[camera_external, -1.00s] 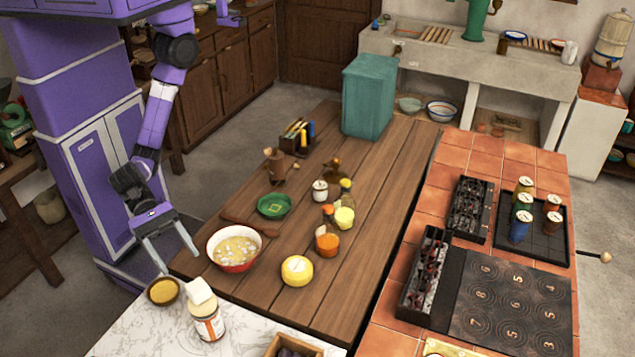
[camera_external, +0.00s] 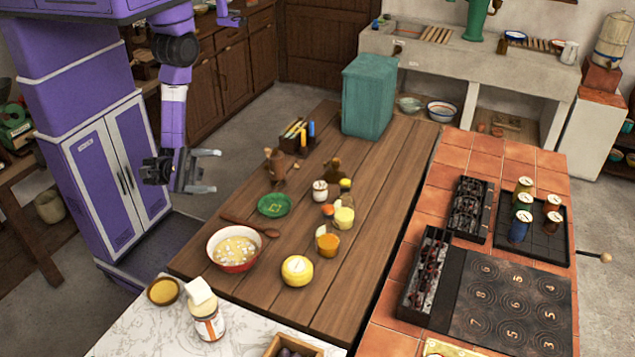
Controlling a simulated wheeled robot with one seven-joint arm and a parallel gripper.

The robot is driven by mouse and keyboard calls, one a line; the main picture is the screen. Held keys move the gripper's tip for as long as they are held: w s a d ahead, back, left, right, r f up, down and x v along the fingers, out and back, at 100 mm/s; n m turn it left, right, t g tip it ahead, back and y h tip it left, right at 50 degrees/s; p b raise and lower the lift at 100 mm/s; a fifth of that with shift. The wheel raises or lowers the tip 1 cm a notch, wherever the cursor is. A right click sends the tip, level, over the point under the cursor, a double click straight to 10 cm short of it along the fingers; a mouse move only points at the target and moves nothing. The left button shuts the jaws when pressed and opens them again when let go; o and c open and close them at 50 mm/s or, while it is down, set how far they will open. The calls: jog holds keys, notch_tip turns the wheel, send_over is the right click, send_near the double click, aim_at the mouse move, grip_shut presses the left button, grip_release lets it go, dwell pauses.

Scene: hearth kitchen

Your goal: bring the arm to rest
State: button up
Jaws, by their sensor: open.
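My gripper (camera_external: 213,171) is open and empty. It hangs beside the left edge of the wooden table (camera_external: 375,215), above and behind the red bowl (camera_external: 233,249). Its two fingers point to the right, one above the other in the picture. My arm hangs down from the top left, with its lower link close to upright. The fingers appear apart from everything on the table.
A wooden spoon (camera_external: 250,227) lies behind the red bowl. A green dish (camera_external: 273,206), a brown jug (camera_external: 277,168), a yellow cheese (camera_external: 297,270) and several jars stand on the table. A teal box (camera_external: 369,95) stands at its far end. Open floor (camera_external: 245,130) lies behind my gripper.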

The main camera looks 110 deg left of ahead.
jog(key=s+a+m+t+h, duration=0.2)
jog(key=a+m+t+h, duration=0.15)
jog(key=a+m, duration=0.7)
jog(key=s+a+f+m+g+h, duration=0.1)
jog(key=s+a+f+m+g, duration=0.4)
jog(key=a+f+m, duration=0.45)
jog(key=s+a+f+m+g, duration=0.3)
jog(key=s+a+f+m, duration=0.5)
jog(key=a, duration=0.3)
jog(key=s+a+f+n+g+y, duration=0.3)
jog(key=s+a+f+y, duration=0.3)
jog(key=s, duration=0.5)
jog(key=a+y, duration=0.2)
jog(key=shift+a+f, duration=0.15)
jog(key=shift+a, duration=0.2)
